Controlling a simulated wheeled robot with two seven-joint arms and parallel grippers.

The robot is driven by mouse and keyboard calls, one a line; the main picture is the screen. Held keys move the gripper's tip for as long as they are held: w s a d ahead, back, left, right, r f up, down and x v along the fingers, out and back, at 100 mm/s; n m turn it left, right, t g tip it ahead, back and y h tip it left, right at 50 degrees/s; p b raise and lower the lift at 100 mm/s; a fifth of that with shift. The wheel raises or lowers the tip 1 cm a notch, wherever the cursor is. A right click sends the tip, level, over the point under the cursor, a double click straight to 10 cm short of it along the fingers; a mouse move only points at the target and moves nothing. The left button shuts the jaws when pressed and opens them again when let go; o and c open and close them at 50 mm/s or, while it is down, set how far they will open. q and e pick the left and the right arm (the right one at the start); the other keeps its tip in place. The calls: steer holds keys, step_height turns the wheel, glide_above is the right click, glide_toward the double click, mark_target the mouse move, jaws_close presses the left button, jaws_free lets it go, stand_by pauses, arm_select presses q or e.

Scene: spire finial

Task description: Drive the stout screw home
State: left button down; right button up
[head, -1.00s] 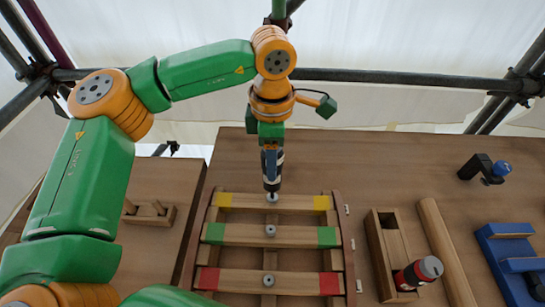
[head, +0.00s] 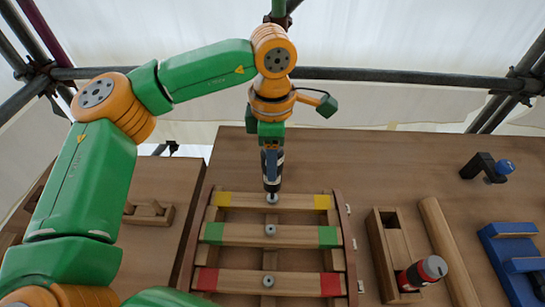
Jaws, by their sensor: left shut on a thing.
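My left gripper (head: 271,143) points down above the slatted wooden frame and is shut on a blue and black driver (head: 272,170). The driver is upright, its lower end at the screw (head: 272,198) in the middle of the yellow-ended slat (head: 297,203). Whether the driver's tip is seated in the screw is too small to tell. Another screw (head: 270,230) shows in the green-ended slat (head: 245,235), and one more (head: 268,281) in the red-ended slat (head: 240,281). I cannot tell which screw is the stout one. My right gripper is not in view.
Right of the frame stand a wooden box (head: 377,245) with a red and black can-like object (head: 425,271), a round wooden bar (head: 447,250), a blue holder (head: 508,245) and a black clamp with a blue knob (head: 488,167). A small wooden rack (head: 149,214) is at left. Scaffold poles (head: 400,79) cross behind.

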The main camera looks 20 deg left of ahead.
arm_select(q)
steer(key=shift+f+b, duration=0.2)
steer(key=shift+b, duration=0.15)
stand_by(0.5)
step_height(320, 180, up, 7)
steer(key=p, duration=0.6)
steer(key=shift+r, duration=0.1)
